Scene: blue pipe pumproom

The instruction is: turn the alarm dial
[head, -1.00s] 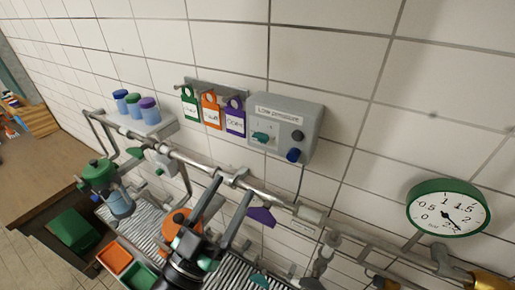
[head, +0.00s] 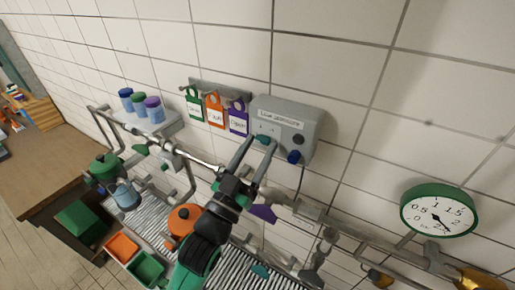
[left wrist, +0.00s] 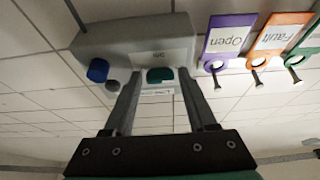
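The alarm dial is a small teal knob (head: 262,139) on the front of a grey wall box (head: 308,113) labelled "Low pressure". The knob also shows in the left wrist view (left wrist: 160,75), where the box (left wrist: 115,42) appears upside down. My left gripper (head: 260,143) is open, its two fingers reaching up to the box with the knob between the tips. In the left wrist view the fingers (left wrist: 159,88) stand either side of the knob, with gaps visible. Whether the tips touch the box is unclear. My right gripper is not in view.
A dark knob (head: 298,140) and a blue button (head: 293,157) sit right of the dial. Green, orange and purple tags (head: 238,116) hang left of the box. Pipes (head: 310,210) run below. A round gauge (head: 439,211) is at the right.

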